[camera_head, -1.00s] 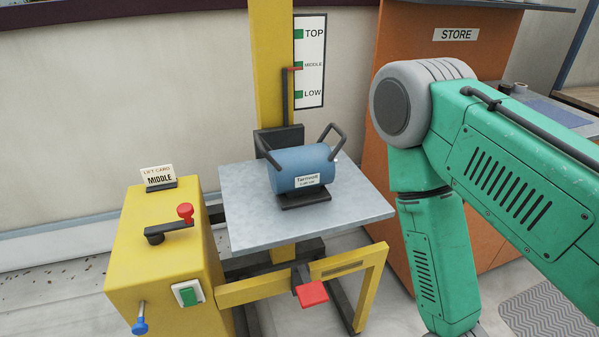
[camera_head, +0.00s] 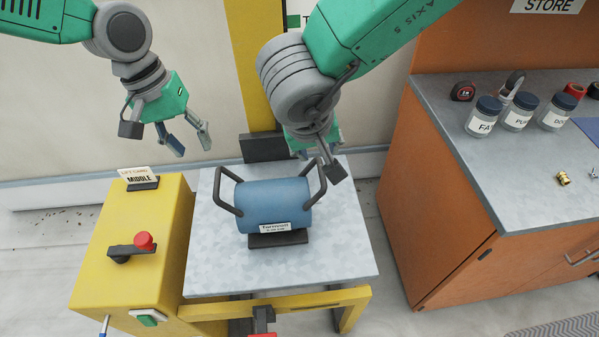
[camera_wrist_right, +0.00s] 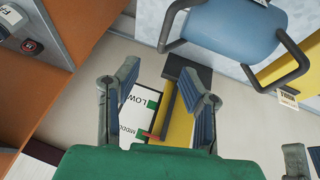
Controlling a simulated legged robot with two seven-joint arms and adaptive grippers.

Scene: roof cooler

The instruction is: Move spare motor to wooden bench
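The spare motor (camera_head: 272,207), a blue cylinder with a dark handle at each end and a white label, sits on a dark base on the grey lift platform (camera_head: 345,260). It also shows at the top of the right wrist view (camera_wrist_right: 232,32). My left gripper (camera_head: 187,142) is open and empty, up and left of the motor, above the lift's yellow box. My right gripper (camera_head: 318,150) is just behind the motor's right handle, partly hidden by its own wrist. In the right wrist view its fingers (camera_wrist_right: 162,100) are apart with nothing between them.
A yellow control box (camera_head: 125,225) with a red-knobbed lever and a card reading MIDDLE stands left of the platform. The yellow mast (camera_head: 258,60) rises behind. Floor shows between the platform and cabinet.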

